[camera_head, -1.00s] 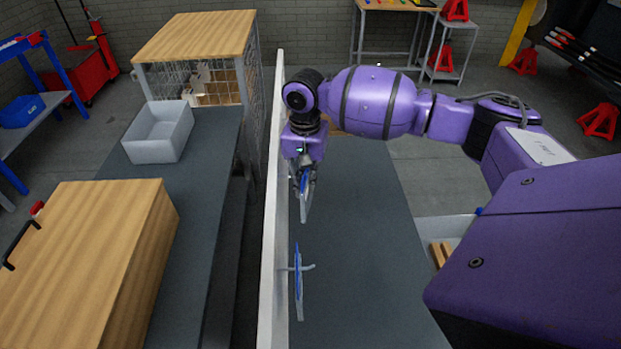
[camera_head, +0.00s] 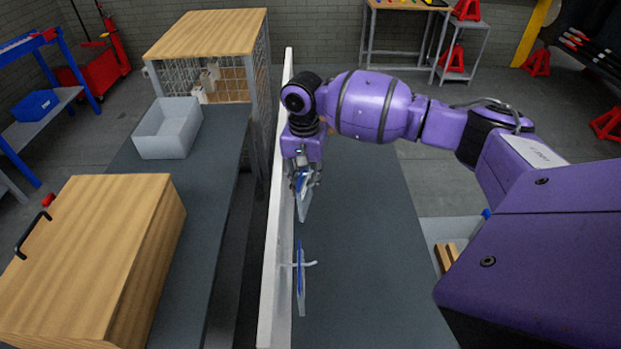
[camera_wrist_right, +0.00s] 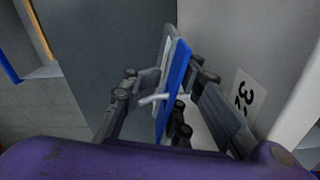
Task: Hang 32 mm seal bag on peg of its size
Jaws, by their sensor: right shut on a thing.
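My right gripper (camera_head: 304,184) is shut on a seal bag (camera_head: 304,200) with a blue header, beside the upright white board (camera_head: 275,240). In the right wrist view the bag (camera_wrist_right: 174,85) is edge-on between the fingers of the gripper (camera_wrist_right: 168,98). A pale peg (camera_wrist_right: 154,98) crosses at the bag's edge there; I cannot tell whether it runs through the bag's hole. A label reading 32 (camera_wrist_right: 243,97) is on the board close by. My left gripper is not in view.
Another blue-headed bag (camera_head: 300,280) hangs at a nearer peg (camera_head: 312,263) on the same board. The dark bench top (camera_head: 365,240) right of the board is clear. A wooden box (camera_head: 95,250) and grey bin (camera_head: 167,128) stand left of the board.

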